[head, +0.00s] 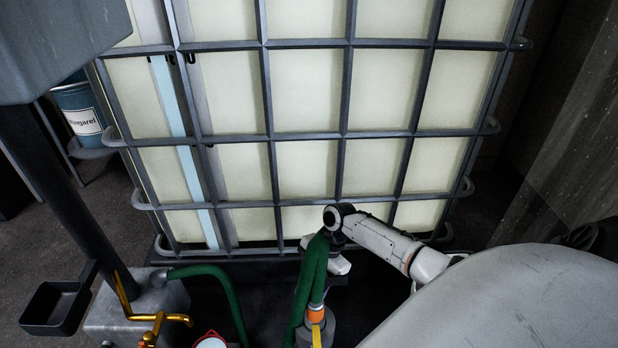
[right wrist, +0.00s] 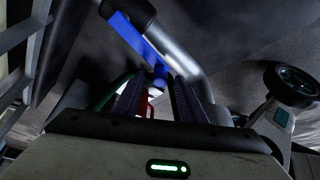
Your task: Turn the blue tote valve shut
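The tote (head: 307,170) is a pale tank in a grey cage and fills the middle of the head view. The blue valve handle (right wrist: 136,37) shows in the right wrist view as a slanted bar with a round blue end, beside a silver pipe (right wrist: 180,55). The handle is hidden in the head view. My right gripper (right wrist: 158,88) has its two dark fingers apart, with the blue end just beyond the tips; I cannot tell whether they touch. In the head view my right gripper (head: 341,265) is low before the tote, partly behind a green hose. My left gripper is not in view.
The green hose (head: 312,275) rises close beside my right gripper. A second green hose (head: 225,285) and yellow pipework (head: 127,295) are at lower left. A dark tray (head: 57,308) and a blue drum (head: 80,115) stand left. Something red (right wrist: 146,106) shows between the fingers.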

